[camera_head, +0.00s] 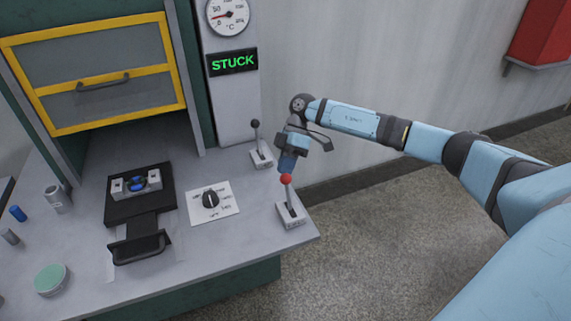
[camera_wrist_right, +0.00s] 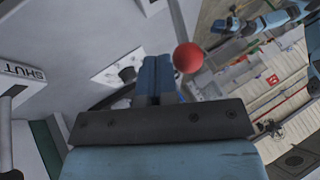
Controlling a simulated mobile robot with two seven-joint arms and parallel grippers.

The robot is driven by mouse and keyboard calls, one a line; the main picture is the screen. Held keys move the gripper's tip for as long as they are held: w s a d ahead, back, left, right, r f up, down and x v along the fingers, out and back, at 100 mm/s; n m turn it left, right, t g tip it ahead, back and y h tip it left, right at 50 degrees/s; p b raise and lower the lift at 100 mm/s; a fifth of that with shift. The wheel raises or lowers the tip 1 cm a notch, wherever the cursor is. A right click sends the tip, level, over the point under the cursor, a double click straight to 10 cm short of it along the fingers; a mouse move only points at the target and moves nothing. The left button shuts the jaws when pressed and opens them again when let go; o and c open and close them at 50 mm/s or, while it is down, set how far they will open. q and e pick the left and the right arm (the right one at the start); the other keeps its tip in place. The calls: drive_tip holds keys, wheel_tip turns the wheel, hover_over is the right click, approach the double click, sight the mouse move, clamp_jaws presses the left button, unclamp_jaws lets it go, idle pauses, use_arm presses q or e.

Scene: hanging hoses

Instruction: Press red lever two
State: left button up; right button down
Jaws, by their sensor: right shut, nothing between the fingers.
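The red-knobbed lever (camera_head: 287,180) stands upright in a slotted metal base (camera_head: 291,214) at the right front corner of the bench. Its red ball also shows in the right wrist view (camera_wrist_right: 188,57), just right of the fingertips. My right gripper (camera_head: 286,168) is shut and empty, pointing down close to the ball, around its top in the head view. I cannot tell whether they touch. The blue fingers show together in the right wrist view (camera_wrist_right: 154,70). My left gripper is in neither view.
A black-knobbed lever (camera_head: 255,125) stands farther back. A rotary dial (camera_head: 211,199) and a black drawer-like tray (camera_head: 120,213) lie to the left. A lit sign (camera_head: 232,62) reads STUCK below a gauge (camera_head: 227,14). The floor right of the bench is clear.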

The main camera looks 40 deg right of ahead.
sight(289, 177)
drive_tip(key=s+t+p, duration=0.1)
drive_tip(key=s+r+t+p, duration=0.1)
drive_tip(key=p, duration=0.1)
drive_tip(key=s+a+r+n+t+h+p, duration=0.1)
drive_tip(key=s+p, duration=0.1)
drive_tip(key=shift+r+t, duration=0.1)
drive_tip(key=shift+t, duration=0.3)
drive_tip(key=s+t, duration=0.1)
drive_tip(key=s+p, duration=0.1)
drive_tip(key=s+a+t+p, duration=0.1)
drive_tip(key=s, duration=0.1)
drive_tip(key=shift+s+n+t+h, duration=0.1)
drive_tip(key=shift+n+t+h, duration=0.2)
drive_tip(key=shift+n+h, duration=0.1)
drive_tip(key=shift+s+f, duration=0.1)
drive_tip(key=shift+f, duration=0.1)
